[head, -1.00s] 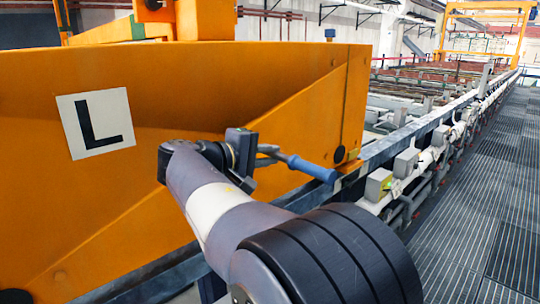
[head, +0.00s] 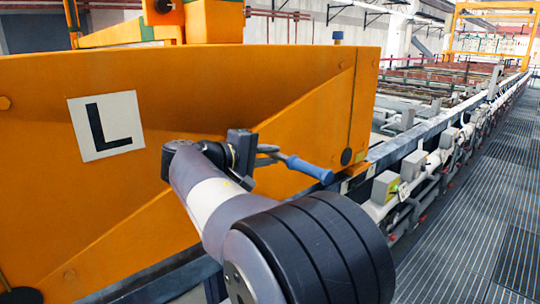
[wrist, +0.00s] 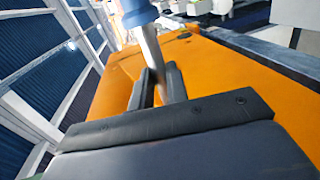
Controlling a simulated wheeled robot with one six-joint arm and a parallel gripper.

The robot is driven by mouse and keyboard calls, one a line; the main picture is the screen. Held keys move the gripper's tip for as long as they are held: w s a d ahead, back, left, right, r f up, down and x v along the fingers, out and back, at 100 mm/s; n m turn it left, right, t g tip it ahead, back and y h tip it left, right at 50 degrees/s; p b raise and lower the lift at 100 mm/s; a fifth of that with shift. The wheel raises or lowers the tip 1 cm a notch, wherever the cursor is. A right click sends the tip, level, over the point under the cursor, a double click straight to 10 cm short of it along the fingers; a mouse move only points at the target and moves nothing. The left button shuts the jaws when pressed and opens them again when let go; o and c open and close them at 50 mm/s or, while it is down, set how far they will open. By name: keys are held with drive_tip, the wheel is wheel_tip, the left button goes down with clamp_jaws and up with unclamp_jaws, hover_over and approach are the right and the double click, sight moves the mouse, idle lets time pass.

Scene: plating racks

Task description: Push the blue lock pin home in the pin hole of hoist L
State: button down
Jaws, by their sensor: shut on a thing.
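The blue lock pin (head: 310,168) has a blue handle and a grey metal shaft. My gripper (head: 266,155) is shut on its shaft, and the handle sticks out to the right in the head view. In the wrist view the shaft stands between the fingers (wrist: 157,88), with the blue handle (wrist: 137,12) at the top edge. Hoist L (head: 200,95) is a large orange body with an L plate (head: 105,125). A dark round spot (head: 346,156) near its right end looks like the pin hole. The pin is apart from it, and the pin's tip cannot be made out.
A grey rail (head: 400,148) runs away beneath the hoist's right end. Beside it are pipes and grey boxes (head: 385,187). A grated walkway (head: 470,200) on the right is clear. The orange panel stands close behind my arm.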

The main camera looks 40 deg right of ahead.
drive_tip(key=w+p, duration=0.4)
drive_tip(key=w, duration=0.5)
drive_tip(key=shift+w+a, duration=0.3)
drive_tip(key=shift+a, duration=0.1)
idle(2.7)
drive_tip(key=c, duration=1.3)
unclamp_jaws()
drive_tip(key=b+v, duration=0.2)
drive_tip(key=v, duration=0.8)
drive_tip(key=shift+a, duration=0.4)
drive_tip(key=shift+s+r, duration=0.1)
